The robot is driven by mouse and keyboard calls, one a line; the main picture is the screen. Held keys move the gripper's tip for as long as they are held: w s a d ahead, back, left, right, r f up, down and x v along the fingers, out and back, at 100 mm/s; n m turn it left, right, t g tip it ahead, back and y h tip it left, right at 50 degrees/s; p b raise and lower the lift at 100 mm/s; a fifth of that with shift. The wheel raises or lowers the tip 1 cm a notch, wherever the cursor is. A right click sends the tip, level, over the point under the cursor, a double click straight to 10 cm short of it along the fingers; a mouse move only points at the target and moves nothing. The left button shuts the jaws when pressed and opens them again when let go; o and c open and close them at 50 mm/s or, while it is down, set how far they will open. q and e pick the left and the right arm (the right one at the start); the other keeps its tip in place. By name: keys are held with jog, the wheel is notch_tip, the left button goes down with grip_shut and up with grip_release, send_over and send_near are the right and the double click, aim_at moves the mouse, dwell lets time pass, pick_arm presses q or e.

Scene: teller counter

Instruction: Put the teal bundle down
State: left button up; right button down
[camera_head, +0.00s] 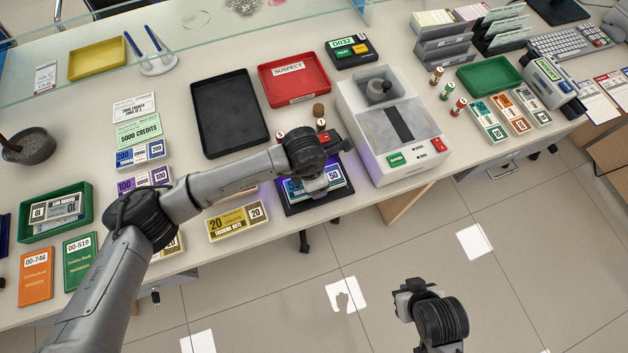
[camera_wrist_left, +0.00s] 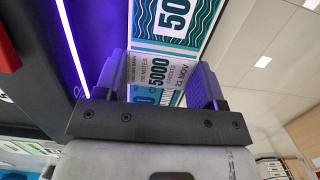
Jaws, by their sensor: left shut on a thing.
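The teal bundle (camera_head: 337,178), marked 50, is over the dark pad with the violet glow (camera_head: 291,208) at the counter's front edge. My left gripper (camera_head: 316,186) is above it, and its wrist hides the bundle's middle. In the left wrist view the teal bundle (camera_wrist_left: 176,22) has a pale paper band marked 5000 and passes between the two fingers of my left gripper (camera_wrist_left: 158,84), which is shut on it. I cannot tell whether the bundle touches the pad. My right gripper (camera_head: 408,292) hangs over the floor, away from the counter; its jaw opening is unclear.
A grey counting machine (camera_head: 432,150) stands right of the pad. A black tray (camera_head: 229,112) and a red tray marked SUSPECT (camera_head: 317,88) lie behind. A yellow bundle (camera_head: 237,220) lies to the left. Small stamps (camera_head: 318,110) stand close behind my left wrist.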

pick_arm(q)
jog(key=shift+f, duration=0.65)
jog(key=shift+f, duration=0.2)
jog(key=o, duration=1)
jog(key=shift+r, duration=0.1)
jog(key=shift+c, duration=0.2)
jog(key=shift+r, duration=0.6)
notch_tip(320, 180, up, 11)
jog(key=a+p, duration=0.1)
jog(key=p, duration=0.1)
jog(key=shift+s+a, duration=0.15)
jog(key=shift+s, duration=0.1)
